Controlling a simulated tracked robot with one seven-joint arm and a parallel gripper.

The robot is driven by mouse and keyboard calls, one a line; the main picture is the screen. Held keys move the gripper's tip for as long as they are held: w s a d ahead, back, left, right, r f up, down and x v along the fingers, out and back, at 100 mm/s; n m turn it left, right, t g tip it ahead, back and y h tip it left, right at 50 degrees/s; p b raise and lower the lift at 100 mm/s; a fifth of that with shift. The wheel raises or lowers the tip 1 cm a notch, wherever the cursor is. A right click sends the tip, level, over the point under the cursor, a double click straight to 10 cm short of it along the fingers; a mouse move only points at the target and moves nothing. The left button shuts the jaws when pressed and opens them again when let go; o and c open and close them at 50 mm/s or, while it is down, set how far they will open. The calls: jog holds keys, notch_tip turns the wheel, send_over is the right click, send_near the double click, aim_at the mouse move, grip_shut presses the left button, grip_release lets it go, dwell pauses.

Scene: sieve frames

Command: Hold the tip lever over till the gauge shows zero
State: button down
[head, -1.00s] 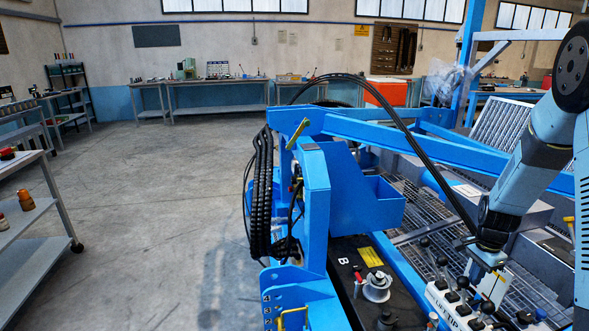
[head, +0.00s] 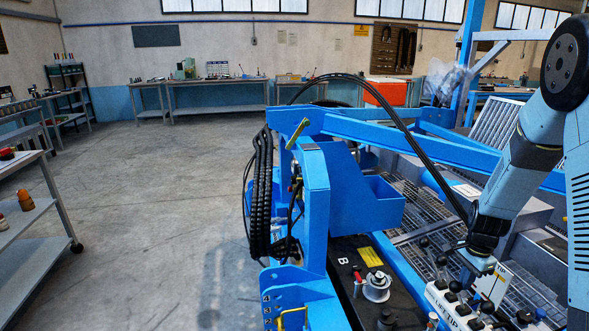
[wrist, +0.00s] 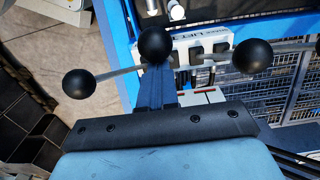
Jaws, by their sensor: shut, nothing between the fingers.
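The lever bank (head: 455,306) is a white block with black-knobbed levers and partly legible lettering at the lower right of the head view. In the wrist view its white housing (wrist: 205,42) lies beyond my fingers. My gripper (wrist: 155,72) is shut and empty, its fingertips close to a middle black knob (wrist: 155,44); contact is unclear. Another knob (wrist: 78,83) is to the left on a slanted rod, and one (wrist: 252,56) is to the right. I cannot tell which is the tip lever. A white plate (head: 497,283) stands behind the bank; no gauge reading is legible.
A blue machine frame (head: 316,205) with black hoses (head: 262,195) stands left of the bank. A white spool (head: 376,287) sits on a black panel beside it. Metal grating (head: 420,205) lies behind. The floor at left is clear, up to a grey cart (head: 40,215).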

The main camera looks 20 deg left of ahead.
jog(key=shift+s+a, duration=0.1)
jog(key=shift+a, duration=0.05)
jog(key=shift+s+a+f, duration=0.2)
jog(key=shift+s+a, duration=0.15)
jog(key=shift+a, duration=0.25)
jog(key=shift+d, duration=0.1)
dwell(1.6)
jog(key=w+d, duration=0.4)
jog(key=d, duration=0.2)
dwell(0.4)
jog(key=shift+w+d, duration=0.1)
notch_tip(320, 180, up, 7)
dwell(0.7)
